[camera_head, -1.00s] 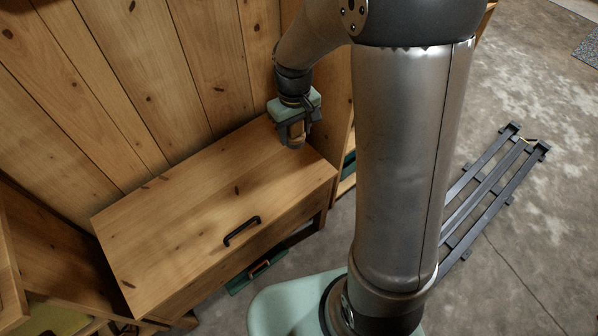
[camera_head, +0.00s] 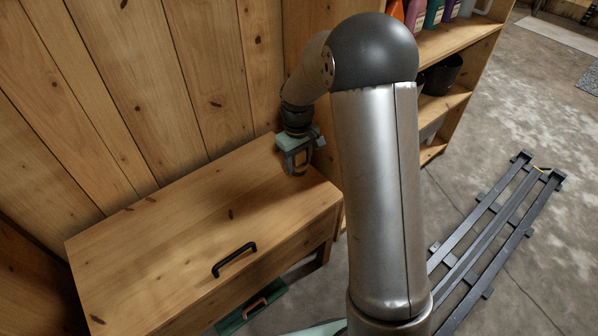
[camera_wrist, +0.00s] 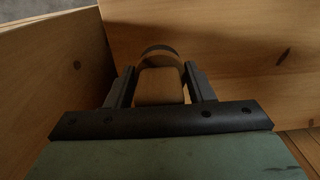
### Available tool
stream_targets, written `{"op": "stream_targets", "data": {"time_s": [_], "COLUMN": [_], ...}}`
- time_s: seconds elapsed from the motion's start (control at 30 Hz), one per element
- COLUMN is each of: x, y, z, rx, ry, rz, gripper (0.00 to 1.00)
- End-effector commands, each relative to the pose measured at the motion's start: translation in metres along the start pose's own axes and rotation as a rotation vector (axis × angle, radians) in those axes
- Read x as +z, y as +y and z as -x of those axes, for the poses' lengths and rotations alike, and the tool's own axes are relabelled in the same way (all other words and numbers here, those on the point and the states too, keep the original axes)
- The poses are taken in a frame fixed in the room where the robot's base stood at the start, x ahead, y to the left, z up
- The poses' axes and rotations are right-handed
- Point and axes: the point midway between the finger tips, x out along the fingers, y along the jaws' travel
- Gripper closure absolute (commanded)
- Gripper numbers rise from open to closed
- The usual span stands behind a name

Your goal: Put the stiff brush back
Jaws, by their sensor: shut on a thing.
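My gripper (camera_head: 297,170) is above the back right end of the wooden chest (camera_head: 165,235), pointing down. In the wrist view its two dark fingers (camera_wrist: 160,88) are shut on a tan wooden block with a dark curved edge behind it, which I take to be the stiff brush (camera_wrist: 159,84). The brush's bristles are not clear in either view. In the head view the held piece is small and mostly covered by the fingers. I cannot tell whether it touches the chest top.
The chest lid is otherwise bare and has a black handle (camera_head: 235,260). A plank wall stands close behind. A shelf (camera_head: 460,40) with bottles and a black pot (camera_head: 442,75) stands to the right. A green box (camera_head: 250,308) sits low in front. Dark rails (camera_head: 495,235) lie on the floor.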

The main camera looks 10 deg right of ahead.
Motion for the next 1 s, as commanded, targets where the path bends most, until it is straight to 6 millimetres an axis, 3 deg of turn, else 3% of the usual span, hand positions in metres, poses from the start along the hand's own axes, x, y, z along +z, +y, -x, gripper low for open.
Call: {"op": "stream_targets", "data": {"time_s": [0.1, 0.37, 0.57, 0.97, 1.0], "x": [-0.009, -0.018, -0.019, -0.019, -0.019], "y": [0.009, 0.017, 0.018, 0.017, 0.017], "z": [-0.017, -0.031, -0.059, -0.064, -0.063], "rx": [0.0, 0.0, 0.0, 0.0, 0.0], "ry": [0.0, 0.0, -0.001, 0.0, 0.0], "rz": [-0.002, -0.002, -0.001, -0.001, -0.001], "gripper": [0.73, 0.73, 0.73, 0.73, 0.43]}}
